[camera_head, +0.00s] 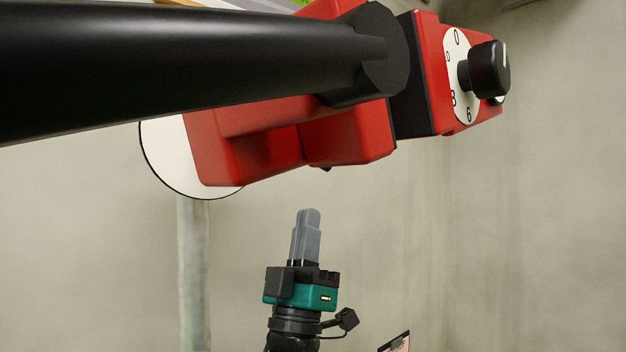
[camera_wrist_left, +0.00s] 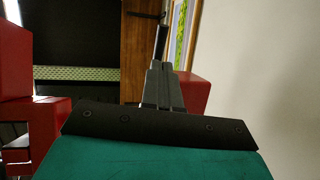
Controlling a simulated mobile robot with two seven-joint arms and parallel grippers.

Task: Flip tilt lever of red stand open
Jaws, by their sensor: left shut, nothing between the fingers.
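The red stand (camera_head: 350,137) fills the top of the head view, with a thick black cylinder across it and a white dial with a black knob (camera_head: 490,68) at its right end. A small dark tip shows under the red body; I cannot tell if it is the tilt lever. My left gripper (camera_head: 309,213) points up below the red body, shut and empty, with a visible gap to it. In the left wrist view its grey fingers (camera_wrist_left: 161,75) are together, and a thin black rod (camera_wrist_left: 161,42) shows beyond the tips. Red parts (camera_wrist_left: 195,92) show on both sides. My right gripper is out of view.
A white disc (camera_head: 165,155) sits behind the red body. A pale pipe (camera_head: 193,270) runs down the wall at left. A clipped pinkish board (camera_head: 396,343) shows at the bottom edge. The space right of my left gripper looks clear. A wooden strip (camera_wrist_left: 140,50) stands behind the fingers.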

